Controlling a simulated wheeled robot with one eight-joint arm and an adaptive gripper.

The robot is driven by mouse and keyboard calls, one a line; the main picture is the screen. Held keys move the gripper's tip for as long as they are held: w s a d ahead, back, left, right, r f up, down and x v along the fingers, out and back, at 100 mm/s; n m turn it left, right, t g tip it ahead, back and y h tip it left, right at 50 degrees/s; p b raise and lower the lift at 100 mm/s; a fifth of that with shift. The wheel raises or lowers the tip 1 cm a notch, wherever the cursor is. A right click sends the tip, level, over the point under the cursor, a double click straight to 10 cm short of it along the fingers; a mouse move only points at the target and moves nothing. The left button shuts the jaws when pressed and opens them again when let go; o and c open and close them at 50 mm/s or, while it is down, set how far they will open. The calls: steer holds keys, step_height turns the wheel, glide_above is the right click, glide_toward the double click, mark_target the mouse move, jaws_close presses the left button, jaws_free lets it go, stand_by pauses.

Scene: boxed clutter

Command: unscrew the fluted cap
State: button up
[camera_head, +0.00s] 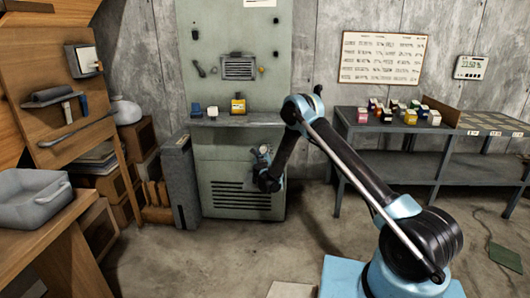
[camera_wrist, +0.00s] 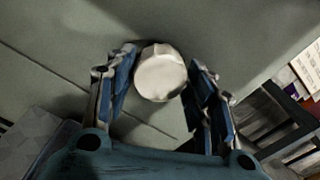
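A pale, rounded, faceted cap (camera_wrist: 160,73) stands out from the grey-green panel in the wrist view. My gripper (camera_wrist: 162,60) has its two blue-padded fingers spread, one on each side of the cap. The fingers look open, with narrow gaps beside the cap; light contact at the tips cannot be ruled out. In the head view my gripper (camera_head: 266,182) is low at the front of the green cabinet (camera_head: 215,172).
A ledge (camera_head: 225,121) with small boxes juts from the cabinet above my gripper. A grey upright case (camera_head: 180,182) stands left of the cabinet. A dark table (camera_head: 415,163) with small boxes stands right. A grey basin (camera_head: 30,198) is at far left. The middle floor is clear.

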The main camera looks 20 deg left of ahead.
mark_target(264, 151)
steer(key=shift+v, duration=1.55)
steer(key=o, duration=0.6)
steer(key=shift+c, duration=0.7)
steer(key=c, duration=0.4)
steer(key=shift+o, duration=0.2)
